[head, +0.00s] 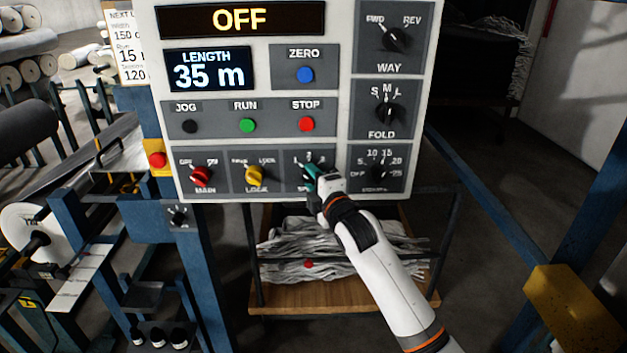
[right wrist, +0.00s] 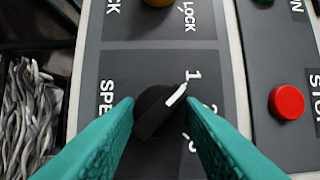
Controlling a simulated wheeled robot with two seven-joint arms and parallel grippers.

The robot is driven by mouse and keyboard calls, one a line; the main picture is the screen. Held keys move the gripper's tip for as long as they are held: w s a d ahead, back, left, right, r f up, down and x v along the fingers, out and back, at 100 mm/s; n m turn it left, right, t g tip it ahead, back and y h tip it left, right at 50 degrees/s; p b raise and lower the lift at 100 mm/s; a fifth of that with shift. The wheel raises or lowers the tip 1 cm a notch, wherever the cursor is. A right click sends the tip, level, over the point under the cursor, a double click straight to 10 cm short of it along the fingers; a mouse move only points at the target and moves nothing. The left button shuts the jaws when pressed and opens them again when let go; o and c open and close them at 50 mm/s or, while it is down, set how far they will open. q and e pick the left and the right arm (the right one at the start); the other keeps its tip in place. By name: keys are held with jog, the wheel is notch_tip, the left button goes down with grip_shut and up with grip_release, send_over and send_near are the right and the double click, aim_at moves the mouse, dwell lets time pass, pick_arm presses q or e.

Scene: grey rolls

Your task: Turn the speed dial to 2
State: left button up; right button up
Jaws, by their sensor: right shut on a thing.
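The speed dial (right wrist: 152,115) is a black knob with a white pointer line on the control panel (head: 343,60). In the right wrist view its pointer is at the 1 mark; the other numbers are partly behind a finger. My right gripper (head: 311,176) has its teal fingers on both sides of the knob and is shut on it. In the head view the fingers cover much of the dial, at the bottom row of the panel. My left gripper is not in view.
Another black dial (head: 379,173) is close on the right. The display (head: 240,19) reads OFF.

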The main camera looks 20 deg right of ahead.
jog(key=shift+f, duration=0.1)
jog(key=m+b, duration=0.1)
jog(key=m, duration=0.1)
jog(key=m+t+b, duration=0.1)
jog(key=m+b, duration=0.1)
jog(key=shift+f+t, duration=0.3)
jog(key=shift+f, duration=0.05)
jog(key=shift+a+m+t+h+b, duration=0.1)
jog(key=shift+m+t+h+b, duration=0.25)
jog(key=shift+m+b, duration=0.7)
jog(key=shift+m+t+h+b, duration=0.3)
jog(key=shift+m+t+h, duration=0.05)
jog(key=shift+m, duration=1.3)
jog(key=o, duration=1)
jog(key=shift+r, duration=0.1)
